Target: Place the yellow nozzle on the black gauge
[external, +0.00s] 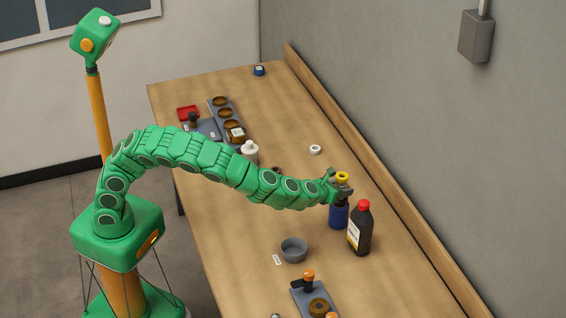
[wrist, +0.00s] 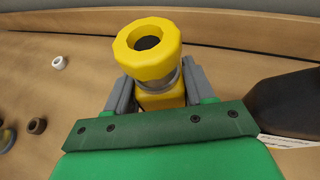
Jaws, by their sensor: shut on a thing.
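The yellow nozzle (external: 342,178) is held between the grey fingers of my gripper (external: 341,189). In the wrist view the nozzle (wrist: 150,50) has a wide faceted rim around a dark hole, with a grey band below it, and my gripper's fingers (wrist: 152,92) are shut on its sides. In the external view the nozzle shows just above a dark blue cylinder (external: 339,216); I cannot tell whether they touch. I cannot surely identify the black gauge; a small dark round piece with a pale face (external: 259,71) stands at the table's far end.
A black bottle with a red cap (external: 359,230) stands close right of my gripper. A grey bowl (external: 293,249) and a grey tray (external: 301,291) are nearer. A white ring (external: 315,149), a white bottle (external: 250,151) and a red tray (external: 187,113) lie farther back. A wooden ledge (external: 372,165) edges the table.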

